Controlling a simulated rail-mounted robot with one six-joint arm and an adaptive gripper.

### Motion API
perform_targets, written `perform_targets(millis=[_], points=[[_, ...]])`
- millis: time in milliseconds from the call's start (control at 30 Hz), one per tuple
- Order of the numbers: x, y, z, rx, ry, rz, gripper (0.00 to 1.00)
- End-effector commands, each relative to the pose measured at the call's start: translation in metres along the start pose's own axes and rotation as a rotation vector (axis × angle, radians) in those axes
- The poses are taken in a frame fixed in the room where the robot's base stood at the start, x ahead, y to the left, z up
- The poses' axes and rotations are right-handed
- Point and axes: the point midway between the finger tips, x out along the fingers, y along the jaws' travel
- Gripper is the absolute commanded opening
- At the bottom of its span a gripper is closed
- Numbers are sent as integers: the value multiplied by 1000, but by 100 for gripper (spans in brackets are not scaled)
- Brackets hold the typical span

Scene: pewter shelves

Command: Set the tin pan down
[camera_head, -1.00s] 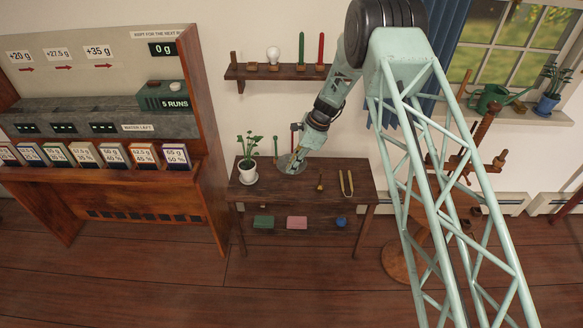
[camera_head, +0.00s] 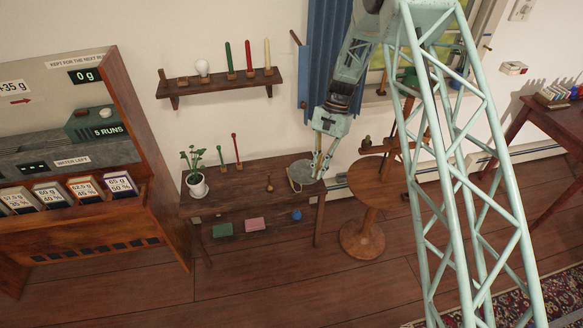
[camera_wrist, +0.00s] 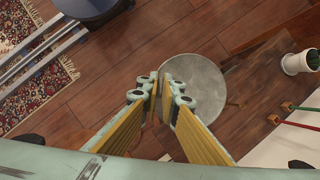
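The tin pan (camera_head: 301,176) is a round, flat grey disc at the right end of the small wooden table (camera_head: 235,184) in the head view. My gripper (camera_head: 319,172) is at the pan's right edge, fingers pointing down. In the wrist view the pan (camera_wrist: 195,88) is seen from above, with floorboards around it and part of the table edge beyond. My gripper's yellow-lined fingers (camera_wrist: 164,84) are close together on the pan's near rim and appear to hold it. The exact gap under the pan cannot be told.
A potted plant (camera_head: 197,172) and upright green and red sticks stand on the table's left. A small brass item (camera_head: 269,184) lies mid-table. A round wooden stand (camera_head: 378,188) is close on the right. A wall shelf (camera_head: 221,84) hangs above. The table's middle has free room.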

Motion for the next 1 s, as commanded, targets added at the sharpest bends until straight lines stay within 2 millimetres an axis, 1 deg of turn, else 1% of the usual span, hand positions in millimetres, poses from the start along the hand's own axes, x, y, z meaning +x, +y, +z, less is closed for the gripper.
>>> perform_targets(millis=[33,167,200,267,300,400,500,600,700,800,1000], points=[[-11,19,2,-32,0,15,0],[-30,67,6,-136,0,58,0],[-35,82,8,-168,-1,70,0],[-44,103,11,-215,0,90,0],[-48,117,13,-245,-1,103,0],[-59,146,18,-311,0,129,0],[-67,170,22,-362,0,151,0],[-72,186,26,-399,0,166,0],[-75,195,27,-420,0,175,0],[-75,198,28,-429,0,178,0],[-75,198,28,-429,1,178,0]])
